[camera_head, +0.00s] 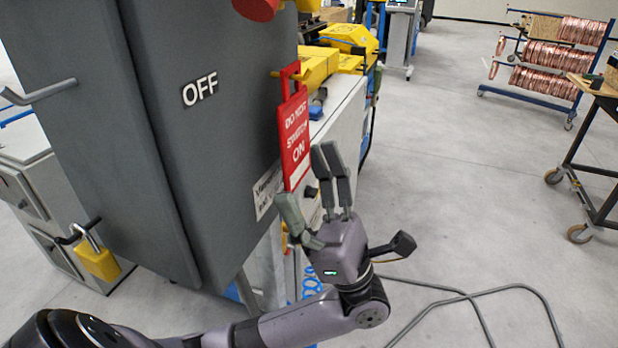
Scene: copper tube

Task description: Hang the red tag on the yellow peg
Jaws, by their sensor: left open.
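The red tag (294,135), with white lettering, is upright beside the right side of the grey cabinet marked OFF. Its narrow slotted top is level with a small orange-yellow peg (275,73) at the cabinet's side. The tag looks hung there, but I cannot tell for sure that the peg passes through the slot. My left gripper (311,182) is open at the tag's lower end, with finger pads below and to the right of it. I cannot tell whether a pad touches the tag. My right gripper is not in view.
The grey cabinet (160,130) fills the left, with a grey hook (40,92) and a yellow padlock (97,260) on it. A white cabinet (345,110) with yellow equipment stands behind the tag. Cables (465,297) lie on the floor at right, which is otherwise largely clear.

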